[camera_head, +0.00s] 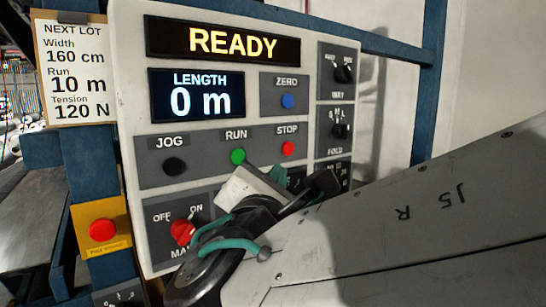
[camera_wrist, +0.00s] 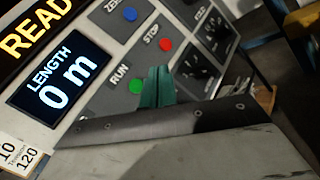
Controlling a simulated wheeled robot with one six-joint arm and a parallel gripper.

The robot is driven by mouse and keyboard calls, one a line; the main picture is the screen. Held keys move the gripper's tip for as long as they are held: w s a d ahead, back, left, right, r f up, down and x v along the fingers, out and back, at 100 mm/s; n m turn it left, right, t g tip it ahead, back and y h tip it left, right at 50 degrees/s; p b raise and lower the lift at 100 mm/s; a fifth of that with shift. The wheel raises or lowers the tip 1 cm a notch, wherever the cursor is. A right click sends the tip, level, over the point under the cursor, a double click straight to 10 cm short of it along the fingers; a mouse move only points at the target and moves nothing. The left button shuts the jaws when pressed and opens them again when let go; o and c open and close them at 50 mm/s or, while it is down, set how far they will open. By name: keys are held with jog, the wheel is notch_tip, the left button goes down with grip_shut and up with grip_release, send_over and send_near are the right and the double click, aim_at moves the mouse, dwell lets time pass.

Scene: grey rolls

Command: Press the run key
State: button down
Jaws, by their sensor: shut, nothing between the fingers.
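The green RUN key (camera_head: 238,156) sits on the grey control panel between the black JOG key and the red STOP key. It also shows in the wrist view (camera_wrist: 136,86), just left of my fingertips. My gripper (camera_head: 294,177) is shut and empty, its teal fingers in front of the panel, below and right of the RUN key. In the wrist view the fingers (camera_wrist: 157,84) stand between the RUN and STOP keys. I cannot tell whether they touch the panel. The status display (camera_head: 232,43) reads READY, and the length display (camera_head: 197,95) reads 0 m.
Nearby are the black JOG key (camera_head: 174,166), red STOP key (camera_head: 288,148) and blue ZERO key (camera_head: 288,101). A red main switch (camera_head: 183,232) is lower left, partly behind my arm. Selector knobs (camera_head: 343,72) line the right. A red button on yellow (camera_head: 102,230) sits left.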

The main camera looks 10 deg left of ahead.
aim_at(245, 155)
jog(key=shift+s+a+r, duration=0.1)
jog(key=shift+a, duration=0.1)
jog(key=w+a, duration=0.5)
jog(key=a, duration=0.1)
jog(key=shift+w+a, duration=0.3)
jog(key=shift+w, duration=0.1)
jog(key=shift+w+a, duration=0.1)
jog(key=shift+a, duration=0.05)
dwell(2.1)
jog(key=shift+w+a, duration=0.15)
jog(key=shift+w+a, duration=0.25)
jog(key=shift+a, duration=0.1)
dwell(0.7)
jog(key=shift+s+d, duration=0.1)
jog(key=shift+d, duration=0.05)
jog(key=shift+s+d, duration=0.45)
jog(key=shift+d, duration=0.05)
